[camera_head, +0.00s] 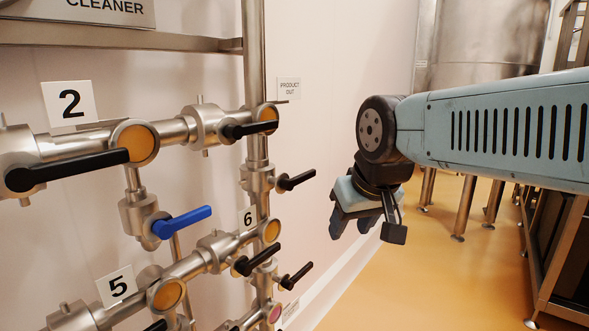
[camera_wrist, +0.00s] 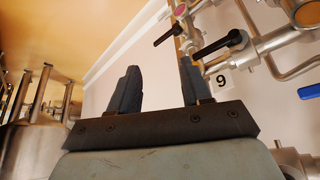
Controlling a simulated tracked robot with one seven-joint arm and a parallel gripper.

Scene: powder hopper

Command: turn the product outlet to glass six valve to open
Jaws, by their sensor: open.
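A vertical steel pipe runs below the "PRODUCT OUT" sign (camera_head: 289,88). The valve between that sign and the round glass by label 6 (camera_head: 248,218) has a black lever handle (camera_head: 297,180) that points right and slightly up, angled out from the pipe. The glass by label 6 (camera_head: 270,230) is amber. My gripper (camera_head: 353,224) hangs to the right of this handle and a little lower, apart from it, fingers downward. In the wrist view its two fingers (camera_wrist: 158,72) are apart with nothing between them. That view is upside down, and I cannot pick out the handle there.
Black handles sit below label 6 (camera_head: 255,260) and lower right (camera_head: 297,276). A blue handle (camera_head: 181,222) is to the left, and label 2 (camera_head: 69,103) is upper left. A steel tank (camera_head: 475,45) stands behind.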

